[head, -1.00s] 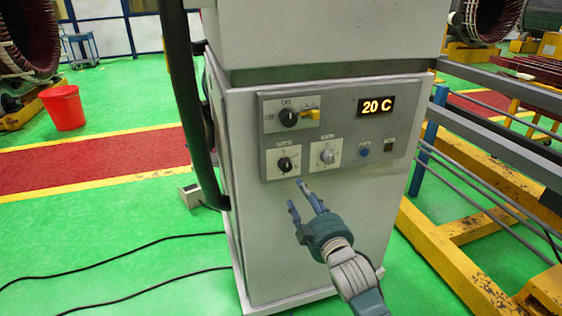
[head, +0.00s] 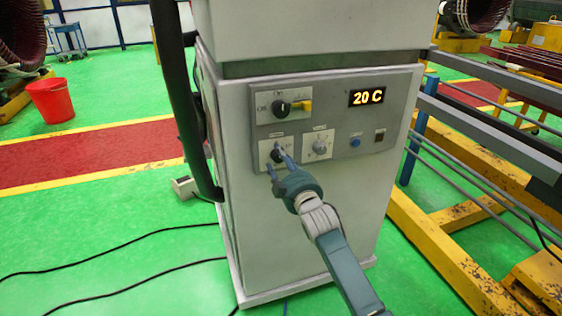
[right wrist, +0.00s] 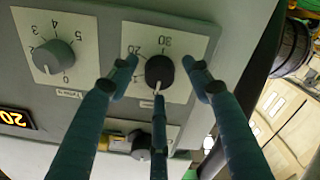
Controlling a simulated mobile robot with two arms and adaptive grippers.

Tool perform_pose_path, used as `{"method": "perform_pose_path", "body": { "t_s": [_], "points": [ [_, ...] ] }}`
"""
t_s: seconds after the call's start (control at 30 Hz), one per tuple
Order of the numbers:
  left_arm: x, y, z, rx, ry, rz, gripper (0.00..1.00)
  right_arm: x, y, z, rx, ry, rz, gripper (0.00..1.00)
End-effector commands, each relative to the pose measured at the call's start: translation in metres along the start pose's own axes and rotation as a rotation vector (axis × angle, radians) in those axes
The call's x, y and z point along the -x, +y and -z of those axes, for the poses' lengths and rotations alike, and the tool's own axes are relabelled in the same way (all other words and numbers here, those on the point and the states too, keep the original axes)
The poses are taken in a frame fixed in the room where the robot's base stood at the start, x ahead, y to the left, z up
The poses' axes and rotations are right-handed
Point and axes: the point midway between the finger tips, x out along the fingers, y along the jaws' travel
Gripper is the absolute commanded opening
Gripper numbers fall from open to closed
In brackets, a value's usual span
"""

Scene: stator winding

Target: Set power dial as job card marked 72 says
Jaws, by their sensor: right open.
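A grey control panel (head: 330,110) is on the white cabinet. A black knob (right wrist: 160,72) on a white plate with marks including 20 and 30 shows in the right wrist view. A grey knob (right wrist: 54,57) with a numbered scale from 0 to 5 is beside it; in the head view this grey knob (head: 320,147) is right of my gripper. My right gripper (head: 277,163) is open, its fingers spread around the black knob; contact cannot be told. It also shows in the right wrist view (right wrist: 160,88). I cannot read which knob is the power dial. No job card is visible.
An upper black rotary switch (head: 281,107) with a yellow part sits above the knobs. The display (head: 367,97) reads 20 C. A blue button (head: 355,141) is at right. A yellow frame (head: 440,250) stands right of the cabinet; cables (head: 110,295) lie on the green floor.

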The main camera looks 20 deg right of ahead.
Motion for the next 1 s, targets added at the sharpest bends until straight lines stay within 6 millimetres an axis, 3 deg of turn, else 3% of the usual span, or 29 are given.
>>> {"method": "perform_pose_path", "body": {
  "t_s": [0.17, 0.4, 0.73, 1.0],
  "points": [
    [0.0, -0.002, -0.006, -0.001, -0.009, 0.002, 0.55, 0.0, 0.0, 0.0, 0.0, 0.0, 0.0, 0.49],
    [0.0, -0.006, -0.017, -0.003, -0.024, 0.007, 0.55, 0.0, -0.001, 0.0, -0.001, 0.0, 0.0, 0.04],
    [0.003, -0.008, -0.017, 0.0, -0.025, 0.009, 0.55, 0.0, 0.0, 0.001, -0.038, 0.0, 0.001, 0.04],
    [0.01, -0.008, -0.015, 0.0, -0.024, 0.009, 0.55, 0.0, 0.0, 0.001, -0.195, -0.001, 0.001, 0.04]
  ]
}}
